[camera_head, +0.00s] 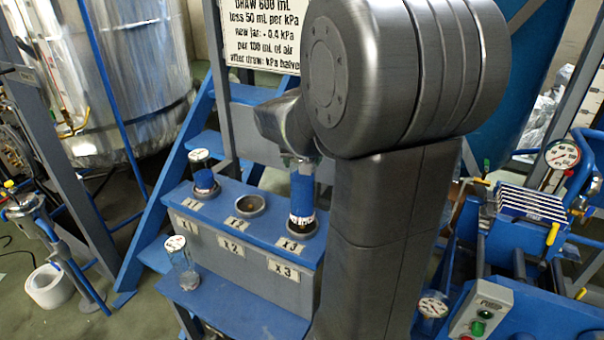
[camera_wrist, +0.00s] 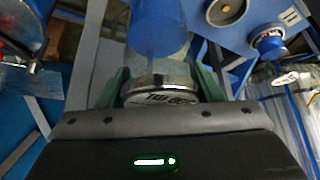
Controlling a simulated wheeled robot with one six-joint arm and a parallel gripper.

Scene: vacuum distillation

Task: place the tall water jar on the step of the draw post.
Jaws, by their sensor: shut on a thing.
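The tall water jar (camera_head: 302,195), with blue content, stands upright at the X3 place of the blue-topped rack (camera_head: 225,222). Its lower end is at the X3 opening; I cannot tell if it is seated or slightly raised. My gripper (camera_wrist: 160,90) is shut on the jar's round metal lid (camera_wrist: 158,97), with green fingers on both sides. In the head view my arm hides most of the gripper. Below the lid the wrist view shows the blue jar body (camera_wrist: 158,35). I cannot tell for sure which part is the draw post's step.
Another blue jar (camera_head: 205,182) sits at X1; the X2 opening (camera_head: 250,206) is empty. A clear jar with a dial lid (camera_head: 182,264) stands on the lower blue ledge (camera_head: 235,318), which has free room to its right. A white sign (camera_head: 262,32) hangs behind the rack.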

